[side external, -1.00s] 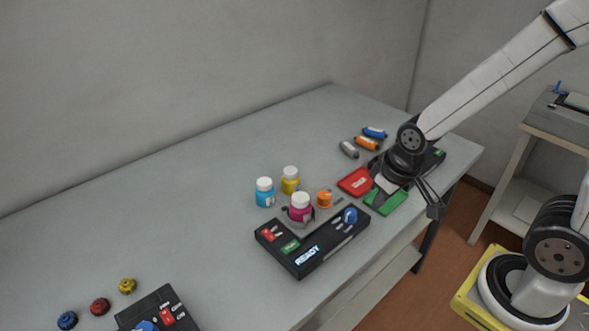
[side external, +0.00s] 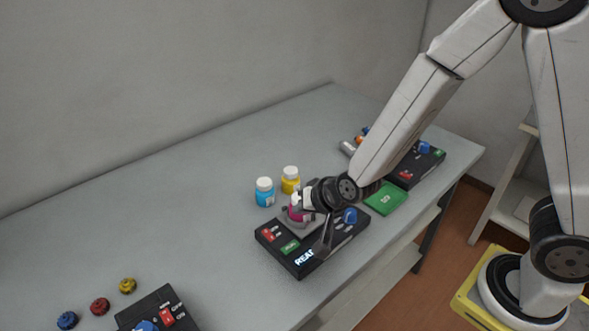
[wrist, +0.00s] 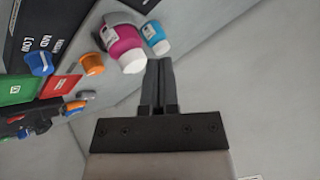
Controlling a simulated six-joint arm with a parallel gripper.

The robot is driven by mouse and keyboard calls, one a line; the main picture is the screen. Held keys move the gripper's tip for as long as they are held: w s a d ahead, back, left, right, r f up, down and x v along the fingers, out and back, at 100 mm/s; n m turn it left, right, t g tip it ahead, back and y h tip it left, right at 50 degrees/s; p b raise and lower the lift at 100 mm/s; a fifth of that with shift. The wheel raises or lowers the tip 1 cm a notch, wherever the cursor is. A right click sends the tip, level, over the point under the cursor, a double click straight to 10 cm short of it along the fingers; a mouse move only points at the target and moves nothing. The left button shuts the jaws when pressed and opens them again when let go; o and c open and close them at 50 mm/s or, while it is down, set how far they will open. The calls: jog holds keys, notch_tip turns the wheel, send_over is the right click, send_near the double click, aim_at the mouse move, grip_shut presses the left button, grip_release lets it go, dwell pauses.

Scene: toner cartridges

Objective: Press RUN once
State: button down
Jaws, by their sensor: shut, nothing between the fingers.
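The black control box (side external: 345,240) in the middle of the table has a lit display (side external: 304,257), partly hidden by my gripper, that showed READY earlier. A green button (side external: 290,246) and a red button (side external: 268,234) sit on its left part; their small lettering is hard to read. A blue knob (side external: 350,215) is at its right; it also shows in the wrist view (wrist: 39,63). My gripper (side external: 322,247) is over the box, right of the green button and apart from it. Its fingers (wrist: 158,64) are together and empty. The green button is not visible in the wrist view.
A magenta bottle (wrist: 124,46) stands at the box's back, close to my gripper. Cyan (side external: 265,192) and yellow (side external: 290,180) bottles stand behind. A green pad (side external: 386,198) and another box (side external: 415,165) lie right. A third box (side external: 158,312) is at front left.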

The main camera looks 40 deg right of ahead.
aim_at(292, 249)
jog(key=shift+w+a+f+m+t, duration=0.3)
jog(key=shift+w+a+m+t, duration=0.3)
jog(key=shift+a, duration=0.25)
jog(key=shift+f, duration=0.1)
jog(key=shift+f, duration=4.3)
